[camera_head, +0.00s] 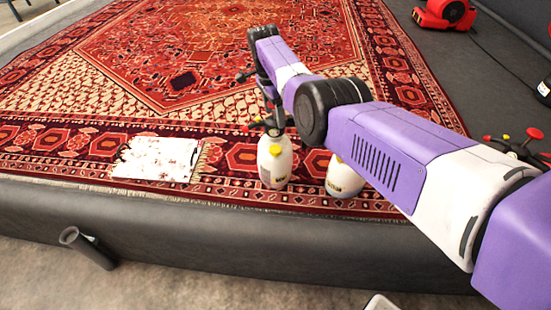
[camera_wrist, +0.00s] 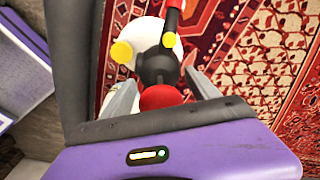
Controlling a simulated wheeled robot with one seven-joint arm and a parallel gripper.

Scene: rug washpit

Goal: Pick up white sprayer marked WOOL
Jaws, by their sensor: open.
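A white sprayer (camera_head: 273,168) with a yellow cap and dark top stands upright on the rug near the front edge. A second white sprayer (camera_head: 342,180) stands to its right, partly hidden by my arm. Their labels are too small to read, so I cannot tell which is marked WOOL. My gripper (camera_head: 271,118) is at the top of the left sprayer. In the wrist view, my gripper (camera_wrist: 160,90) is open, its fingers on either side of a sprayer's black head and red knob. The white body (camera_wrist: 145,35) shows beyond; contact cannot be told.
The patterned red rug (camera_head: 180,45) lies inside the dark-rimmed pit (camera_head: 200,225). A stained white cloth (camera_head: 158,158) lies on the rug at left. A red machine (camera_head: 445,14) stands at the back right. A short pipe (camera_head: 88,248) sticks out from the pit's front wall.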

